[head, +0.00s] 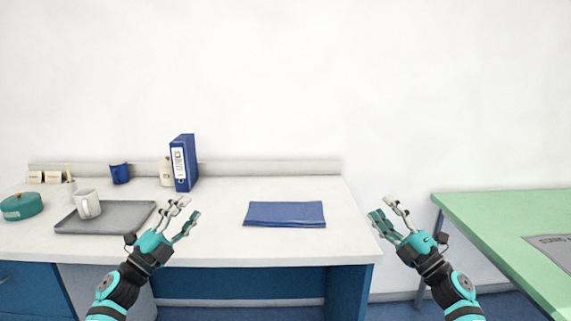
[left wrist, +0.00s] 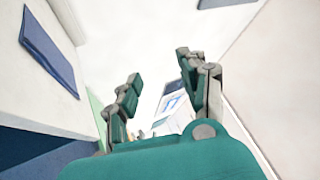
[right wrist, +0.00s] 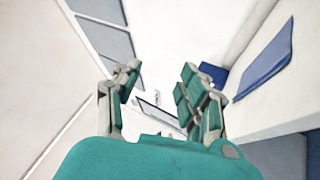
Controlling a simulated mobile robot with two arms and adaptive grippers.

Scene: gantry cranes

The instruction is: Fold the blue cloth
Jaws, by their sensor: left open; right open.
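The blue cloth (head: 285,214) lies flat on the white table, right of its middle and close to the front edge. It is a wide, short rectangle that looks layered along its edges. It also shows at the upper left of the left wrist view (left wrist: 47,45) and at the right of the right wrist view (right wrist: 266,62). My left gripper (head: 185,212) is open and empty, left of the cloth and apart from it, by the grey tray. My right gripper (head: 384,212) is open and empty, right of the cloth, beyond the table's right end.
A green table (head: 500,215) is at the right. The tabletop around the cloth is clear.

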